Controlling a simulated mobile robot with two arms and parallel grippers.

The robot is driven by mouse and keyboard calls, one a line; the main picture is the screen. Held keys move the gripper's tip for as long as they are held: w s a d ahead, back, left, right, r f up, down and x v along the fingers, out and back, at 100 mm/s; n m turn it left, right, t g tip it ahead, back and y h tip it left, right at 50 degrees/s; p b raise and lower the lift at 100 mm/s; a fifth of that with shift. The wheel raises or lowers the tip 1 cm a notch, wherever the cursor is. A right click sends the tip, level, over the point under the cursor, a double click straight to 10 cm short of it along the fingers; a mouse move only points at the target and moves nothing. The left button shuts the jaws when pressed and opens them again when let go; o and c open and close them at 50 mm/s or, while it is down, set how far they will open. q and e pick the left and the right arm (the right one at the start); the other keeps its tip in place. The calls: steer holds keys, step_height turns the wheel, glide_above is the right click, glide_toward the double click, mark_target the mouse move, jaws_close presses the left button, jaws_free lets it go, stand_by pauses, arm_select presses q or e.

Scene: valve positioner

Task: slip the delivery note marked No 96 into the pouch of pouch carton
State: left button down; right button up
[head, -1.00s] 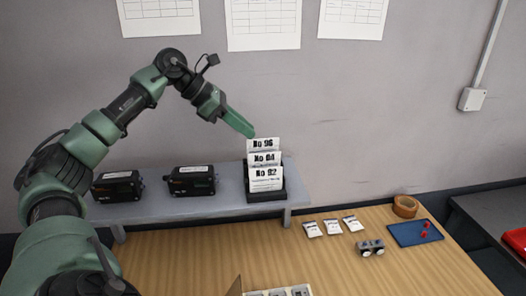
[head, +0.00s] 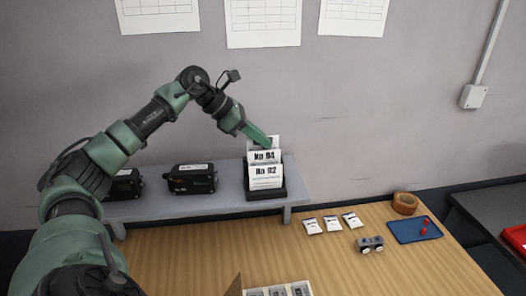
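The delivery notes stand one behind another in a black holder (head: 266,193) on the grey shelf. The front note reads No 92 (head: 266,176) and the one behind it No 94 (head: 265,157). Only a white corner of the rearmost note (head: 277,141), marked No 96 earlier, shows past my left gripper. My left gripper (head: 266,143) reaches down from the left to that note's top and covers its number. I cannot tell whether its fingers are open or closed on it. My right gripper is out of view.
Two black devices (head: 192,179) stand left of the holder on the shelf (head: 226,178). Several white packets (head: 332,224), a small grey fitting (head: 370,245), a tape roll (head: 405,203) and a blue tray (head: 414,230) lie on the wooden bench. The bench's middle is clear.

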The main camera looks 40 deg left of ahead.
arm_select(q)
steer(key=shift+r, duration=0.1)
stand_by(0.4)
steer(key=shift+r+p, duration=2.5)
steer(key=shift+r, duration=0.2)
